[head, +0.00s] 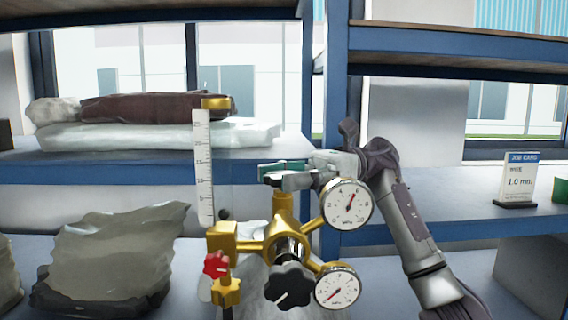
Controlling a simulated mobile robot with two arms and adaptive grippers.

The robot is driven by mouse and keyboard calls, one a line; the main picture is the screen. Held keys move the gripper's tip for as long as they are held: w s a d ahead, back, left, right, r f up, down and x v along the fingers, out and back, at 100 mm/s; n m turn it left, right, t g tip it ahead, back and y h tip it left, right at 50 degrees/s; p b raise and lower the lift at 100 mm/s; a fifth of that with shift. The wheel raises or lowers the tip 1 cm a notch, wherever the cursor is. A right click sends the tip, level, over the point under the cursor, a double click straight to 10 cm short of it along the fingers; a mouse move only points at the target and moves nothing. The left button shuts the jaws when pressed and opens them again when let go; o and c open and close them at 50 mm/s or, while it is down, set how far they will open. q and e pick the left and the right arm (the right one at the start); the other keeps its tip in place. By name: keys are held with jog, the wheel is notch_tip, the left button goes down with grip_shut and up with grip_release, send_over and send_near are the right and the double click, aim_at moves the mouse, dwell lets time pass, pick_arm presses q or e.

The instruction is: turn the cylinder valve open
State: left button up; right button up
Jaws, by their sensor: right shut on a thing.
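The gold regulator (283,232) stands on the cylinder at the centre of the head view, with a gold valve stem rising at its top. A teal-green part, seemingly the cylinder valve's handwheel (291,164), shows only in part at my right gripper (273,174). The gripper comes in from the right and is shut on it; the fingers hide much of the wheel. The upper gauge (346,204) has its red needle tilted up and right. The lower gauge (337,287) has its needle pointing down and left. My left gripper is out of view.
A black knob (290,287), a red knob (216,265) and an upright flow tube (203,165) are on the regulator. Wrapped bundles (155,107) lie on the blue shelf behind. Bags (112,262) stand lower left. A job card (518,179) stands on the right shelf.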

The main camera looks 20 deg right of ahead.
jog(key=shift+n+g, duration=0.3)
jog(key=shift+g, duration=0.1)
jog(key=o, duration=1.2)
jog(key=shift+c, duration=0.2)
jog(key=shift+w+d, duration=0.1)
jog(key=v, duration=1.1)
jog(key=shift+w+d+r, duration=0.15)
jog(key=shift+d, duration=0.25)
